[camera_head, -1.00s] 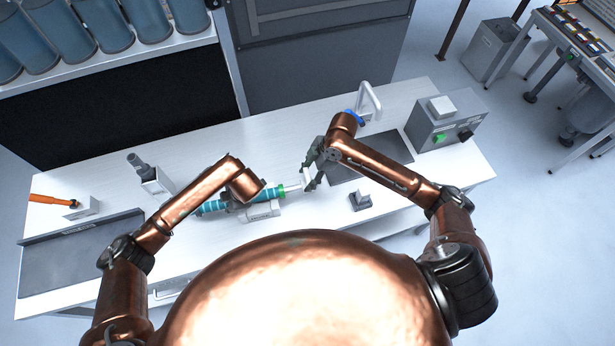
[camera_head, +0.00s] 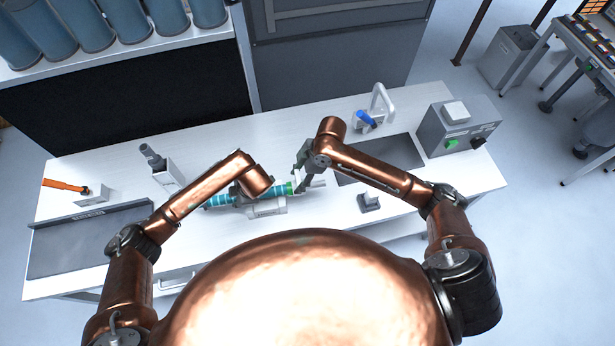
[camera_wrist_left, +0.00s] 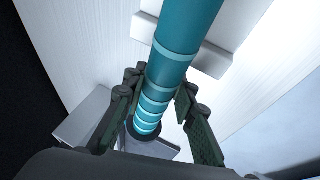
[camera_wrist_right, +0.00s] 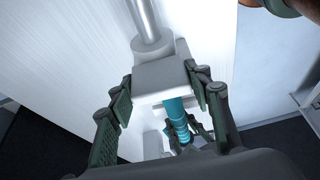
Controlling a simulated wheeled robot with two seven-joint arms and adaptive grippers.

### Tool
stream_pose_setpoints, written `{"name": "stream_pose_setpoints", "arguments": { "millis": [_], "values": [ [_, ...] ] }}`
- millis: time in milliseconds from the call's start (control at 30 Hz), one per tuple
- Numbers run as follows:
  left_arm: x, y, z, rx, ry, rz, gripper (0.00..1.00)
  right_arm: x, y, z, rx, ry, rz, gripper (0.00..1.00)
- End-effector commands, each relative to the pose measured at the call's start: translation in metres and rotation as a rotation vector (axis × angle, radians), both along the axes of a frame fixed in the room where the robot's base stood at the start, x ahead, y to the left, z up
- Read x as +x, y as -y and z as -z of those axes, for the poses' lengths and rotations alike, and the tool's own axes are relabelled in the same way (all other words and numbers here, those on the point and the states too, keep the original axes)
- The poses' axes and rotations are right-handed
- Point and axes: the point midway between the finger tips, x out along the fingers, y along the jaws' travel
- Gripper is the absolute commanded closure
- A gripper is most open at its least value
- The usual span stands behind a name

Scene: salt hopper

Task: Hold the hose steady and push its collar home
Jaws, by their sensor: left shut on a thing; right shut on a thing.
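The teal hose (camera_head: 221,200), with paler bands, lies along the bench and has a green ring (camera_head: 290,188) at its right end. My left gripper (camera_wrist_left: 163,95) is shut around the hose; in the head view my arm mostly hides it. My right gripper (camera_head: 302,180) is shut on a pale block-like collar (camera_wrist_right: 160,78), close beside the green ring. In the right wrist view, a metal pipe (camera_wrist_right: 146,20) enters the collar's far side and the hose (camera_wrist_right: 177,112) meets its near side. Whether the collar is fully seated I cannot tell.
A pale support block (camera_head: 268,208) sits under or beside the hose. A small grey fixture (camera_head: 369,202) stands to the right, with a dark mat (camera_head: 405,150) behind it.

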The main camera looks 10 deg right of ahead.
Motion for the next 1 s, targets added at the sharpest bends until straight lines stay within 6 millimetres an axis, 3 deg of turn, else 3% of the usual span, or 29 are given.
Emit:
{"name": "stream_pose_setpoints", "arguments": {
  "millis": [233, 267, 500, 833, 1000],
  "values": [
    [0.001, 0.003, -0.002, -0.005, 0.005, 0.005, 1.0, -0.006, -0.006, 0.004, 0.009, -0.014, -0.006, 0.98],
    [0.001, 0.003, -0.002, -0.005, 0.005, 0.005, 1.0, -0.006, -0.006, 0.004, 0.009, -0.014, -0.006, 0.53],
    [0.001, 0.003, -0.002, -0.005, 0.005, 0.004, 1.0, -0.004, -0.004, 0.002, 0.008, -0.009, -0.004, 0.36],
    [0.001, 0.002, -0.002, -0.003, 0.003, 0.004, 1.0, -0.002, -0.001, -0.002, 0.005, -0.005, -0.001, 0.36],
    [0.001, 0.002, -0.001, -0.003, 0.003, 0.004, 1.0, -0.001, 0.008, -0.023, 0.005, 0.0, -0.001, 0.36]
  ]
}}
